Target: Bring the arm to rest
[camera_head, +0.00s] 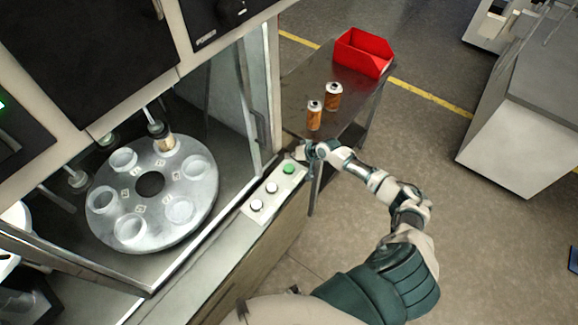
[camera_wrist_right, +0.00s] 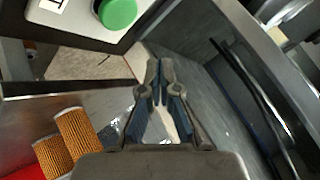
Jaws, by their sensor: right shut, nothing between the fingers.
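My right arm reaches up from the bottom of the head view. Its right gripper (camera_head: 308,151) is over the near end of the dark side table, close to the button panel (camera_head: 273,188). In the right wrist view the fingers of the right gripper (camera_wrist_right: 160,65) meet at their tips, with nothing between them. The green button (camera_wrist_right: 118,12) shows at the top of that view, apart from the fingertips. My left gripper is not in view.
Two orange filter cartridges (camera_head: 333,96) (camera_head: 314,115) stand on the side table (camera_head: 305,85), near a red bin (camera_head: 363,53). A round carousel (camera_head: 150,215) with several cups sits inside the open machine. Floor at right is clear up to a grey cabinet (camera_head: 520,140).

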